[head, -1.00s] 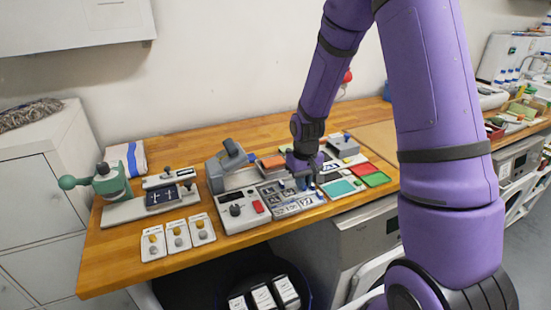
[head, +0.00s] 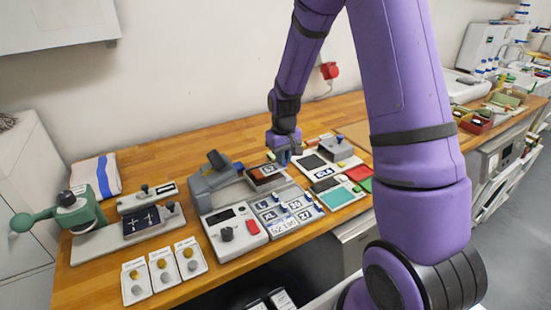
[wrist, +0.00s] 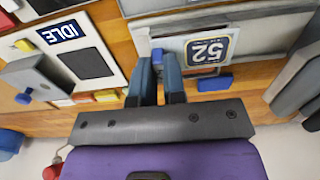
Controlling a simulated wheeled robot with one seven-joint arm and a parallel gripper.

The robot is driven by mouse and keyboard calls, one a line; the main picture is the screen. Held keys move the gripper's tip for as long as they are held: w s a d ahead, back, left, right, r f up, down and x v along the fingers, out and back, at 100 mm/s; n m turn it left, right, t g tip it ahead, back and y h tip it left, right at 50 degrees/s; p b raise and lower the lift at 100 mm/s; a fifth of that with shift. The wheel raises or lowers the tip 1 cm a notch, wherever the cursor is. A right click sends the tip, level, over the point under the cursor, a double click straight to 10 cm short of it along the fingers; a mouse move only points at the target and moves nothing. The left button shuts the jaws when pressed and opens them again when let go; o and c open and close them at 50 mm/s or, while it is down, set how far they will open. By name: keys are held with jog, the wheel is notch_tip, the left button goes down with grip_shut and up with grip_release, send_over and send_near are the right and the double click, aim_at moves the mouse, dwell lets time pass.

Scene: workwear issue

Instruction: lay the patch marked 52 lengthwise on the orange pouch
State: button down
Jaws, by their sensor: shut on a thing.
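The patch marked 52 (head: 268,169) is dark with a pale border, and its number reads upside down in the wrist view (wrist: 207,50). My gripper (head: 283,157) is at the right end of the patch, its fingers (wrist: 158,65) shut on a small blue tab beside it. The orange pouch (head: 270,180) lies on the grey press, mostly covered from view by the patch. I cannot tell whether the patch touches the pouch or hangs just above it.
The press's grey head (head: 215,178) stands tilted up to the left. A tray of size patches (head: 285,212) is in front. A unit with an IDLE label (head: 323,172) and coloured pads (head: 340,197) are at right. A green hand press (head: 78,210) stands at left.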

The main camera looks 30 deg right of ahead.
jog(key=w, duration=0.3)
jog(key=w+d, duration=0.1)
jog(key=w, duration=0.1)
jog(key=shift+f, duration=0.25)
jog(key=shift+w+f, duration=0.2)
jog(key=shift+f, duration=0.7)
jog(key=shift+w+f, duration=0.15)
jog(key=shift+f, duration=0.7)
jog(key=shift+f, duration=0.1)
jog(key=c, duration=1.2)
grip_release()
